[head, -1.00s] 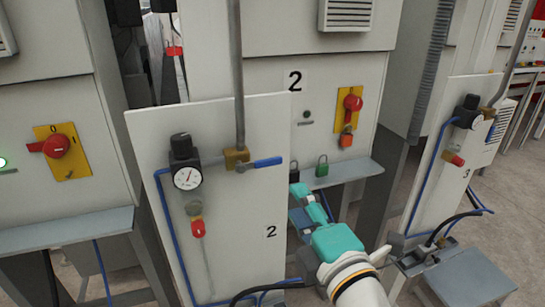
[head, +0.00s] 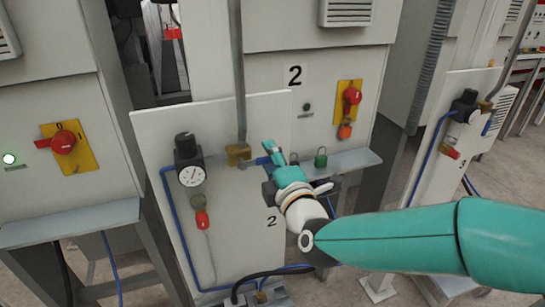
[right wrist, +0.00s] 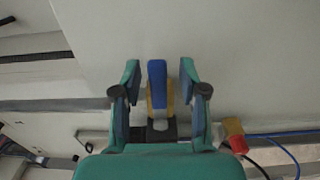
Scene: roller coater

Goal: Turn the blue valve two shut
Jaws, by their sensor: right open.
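Valve two is a brass body (head: 238,155) with a blue lever handle (head: 255,161) on the upper right of the white panel marked 2 (head: 220,125). The handle points right, across the grey pipe's line, and its outer end is hidden by my gripper. My right gripper (head: 273,156) is at the handle's outer end. In the right wrist view, the blue handle (right wrist: 157,82) stands between the two fingers of my open right gripper (right wrist: 159,68), with a gap on each side. The brass body (right wrist: 158,112) shows behind it. My left gripper is not in view.
A pressure gauge (head: 191,174) and a red-tagged fitting (head: 202,219) are left of the valve on the panel. A grey shelf with a green padlock (head: 321,157) is behind it. A red rotary switch (head: 351,96) is on the cabinet. Another valve panel (head: 463,110) stands at the right.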

